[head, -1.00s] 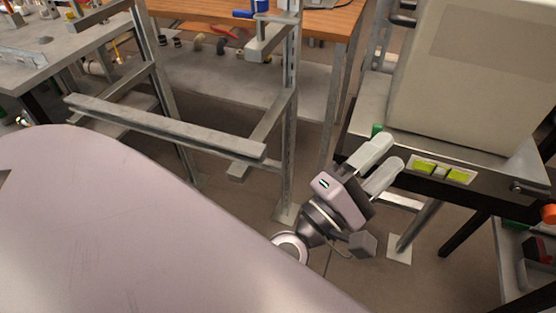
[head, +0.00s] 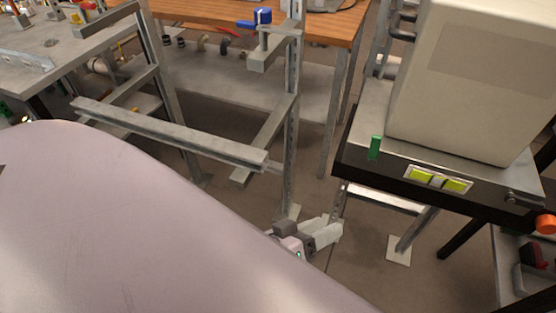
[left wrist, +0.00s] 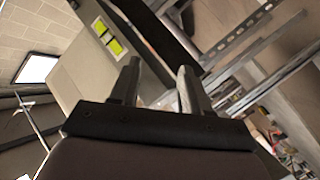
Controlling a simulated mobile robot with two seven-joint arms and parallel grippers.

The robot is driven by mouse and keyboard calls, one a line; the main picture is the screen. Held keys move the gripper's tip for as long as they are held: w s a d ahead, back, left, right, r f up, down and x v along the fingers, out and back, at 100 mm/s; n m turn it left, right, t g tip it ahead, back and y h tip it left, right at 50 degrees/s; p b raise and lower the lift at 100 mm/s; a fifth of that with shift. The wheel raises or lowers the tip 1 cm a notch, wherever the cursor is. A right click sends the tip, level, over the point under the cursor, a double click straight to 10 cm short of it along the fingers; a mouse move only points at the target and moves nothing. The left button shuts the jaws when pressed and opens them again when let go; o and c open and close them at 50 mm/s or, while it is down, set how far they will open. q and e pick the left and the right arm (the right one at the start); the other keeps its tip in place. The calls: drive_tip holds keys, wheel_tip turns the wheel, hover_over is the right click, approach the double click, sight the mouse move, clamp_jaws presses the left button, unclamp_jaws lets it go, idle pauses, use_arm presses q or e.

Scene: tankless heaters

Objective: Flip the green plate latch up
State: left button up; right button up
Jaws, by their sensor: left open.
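The green plate latch (head: 375,147) stands upright as a small green tab at the left front corner of the grey plate under the beige box. I do not make it out in the left wrist view. My left gripper (head: 326,232) is below and left of the latch in the head view, apart from it. Its two fingers also show in the left wrist view (left wrist: 158,84), spread with nothing held between them. My right gripper is in neither view.
A grey metal frame (head: 170,134) stands to the left. A wooden bench (head: 205,17) is behind. Open floor lies below the stand.

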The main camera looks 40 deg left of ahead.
use_arm(q)
drive_tip(key=s+a+f+m+g+y+p, duration=0.1)
drive_tip(key=s+a+f+m+g+y, duration=0.2)
drive_tip(key=s+a+f+m, duration=0.1)
wheel_tip(320, 180, down, 4)
drive_tip(key=shift+s+a+r+m, duration=0.2)
drive_tip(key=shift+s+a+m, duration=0.2)
drive_tip(key=shift+s+a, duration=0.55)
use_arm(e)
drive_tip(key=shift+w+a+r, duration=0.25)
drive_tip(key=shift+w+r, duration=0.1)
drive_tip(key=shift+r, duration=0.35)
use_arm(q)
drive_tip(key=shift+w+a, duration=0.15)
drive_tip(key=shift+w, duration=0.15)
